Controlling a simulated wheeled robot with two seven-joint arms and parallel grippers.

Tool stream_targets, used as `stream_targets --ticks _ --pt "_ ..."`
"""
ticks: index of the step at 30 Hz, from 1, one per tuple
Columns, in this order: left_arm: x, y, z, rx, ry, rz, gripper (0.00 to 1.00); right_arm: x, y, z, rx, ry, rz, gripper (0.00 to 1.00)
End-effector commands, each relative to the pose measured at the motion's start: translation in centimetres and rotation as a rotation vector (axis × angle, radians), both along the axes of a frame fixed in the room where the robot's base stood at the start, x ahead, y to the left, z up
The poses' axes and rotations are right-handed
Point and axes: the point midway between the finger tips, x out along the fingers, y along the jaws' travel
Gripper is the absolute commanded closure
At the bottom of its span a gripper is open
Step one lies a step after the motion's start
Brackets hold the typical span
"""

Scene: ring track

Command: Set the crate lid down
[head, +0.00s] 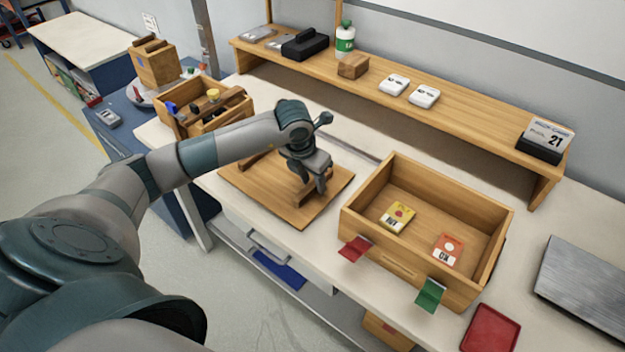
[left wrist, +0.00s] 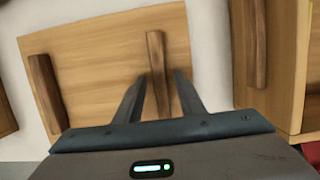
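The crate lid (head: 323,196), a flat wooden board with two raised battens, lies flat on the pale bench, left of the open wooden crate (head: 365,195). In the left wrist view the lid (left wrist: 105,75) shows both battens, one at left and one at centre. My left gripper (head: 309,190) is low over the lid, pointing down. In the left wrist view its fingers (left wrist: 160,85) stand apart on either side of the central batten (left wrist: 156,60), with slim gaps visible. My right gripper is not in view.
The crate holds a yellow card box (head: 397,216) and an orange one (head: 447,250). Red (head: 355,249) and green (head: 430,294) tabs hang on its front. A wooden tool box (head: 200,108) stands behind left. A shelf (head: 450,110) runs along the back. A metal plate (head: 590,285) lies right.

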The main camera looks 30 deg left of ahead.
Motion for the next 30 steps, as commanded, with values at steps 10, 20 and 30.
stream_targets --ticks 10,20,30 --pt "0.0 0.0 0.2 0.0 0.0 0.0 0.64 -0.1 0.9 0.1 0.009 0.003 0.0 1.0" --pt "-0.9 0.1 3.5 0.0 -0.004 -0.001 0.64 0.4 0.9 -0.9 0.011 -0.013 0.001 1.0" --pt "-2.5 0.2 9.2 0.001 -0.004 -0.001 0.64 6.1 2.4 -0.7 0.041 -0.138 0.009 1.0"
